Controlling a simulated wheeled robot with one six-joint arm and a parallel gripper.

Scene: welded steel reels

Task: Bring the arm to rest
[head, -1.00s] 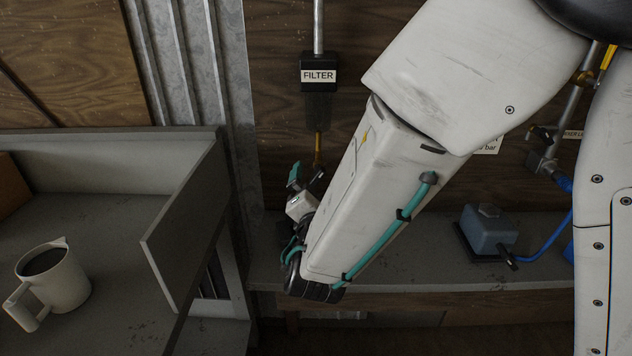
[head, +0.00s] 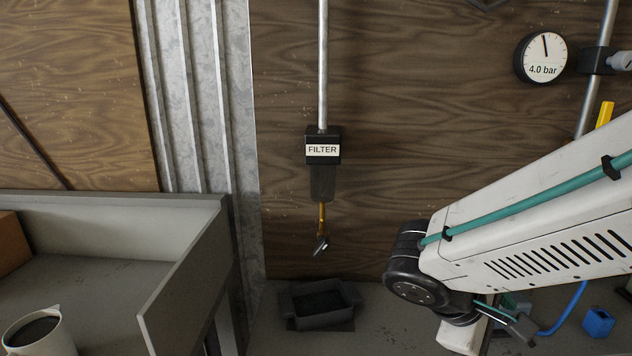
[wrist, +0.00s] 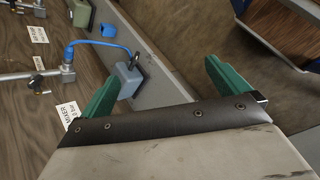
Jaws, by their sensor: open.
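My arm reaches in from the right edge of the head view, its white link sloping down to the left to a black wrist joint. My gripper (head: 512,318) hangs below that link at the lower right, partly hidden by the arm. In the wrist view, my gripper (wrist: 165,67) shows two green fingers spread wide apart with nothing held between them. A blue-grey box (wrist: 128,78) with a blue hose lies behind the left finger in that view; I cannot tell its distance from the finger.
A filter (head: 322,150) hangs on a pipe at the wooden wall, above a dark tray (head: 325,319) on the bench. A pressure gauge (head: 541,57) reads 4.0 bar. A mug (head: 40,335) stands at lower left behind a grey partition (head: 185,275). A blue block (head: 598,321) lies at lower right.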

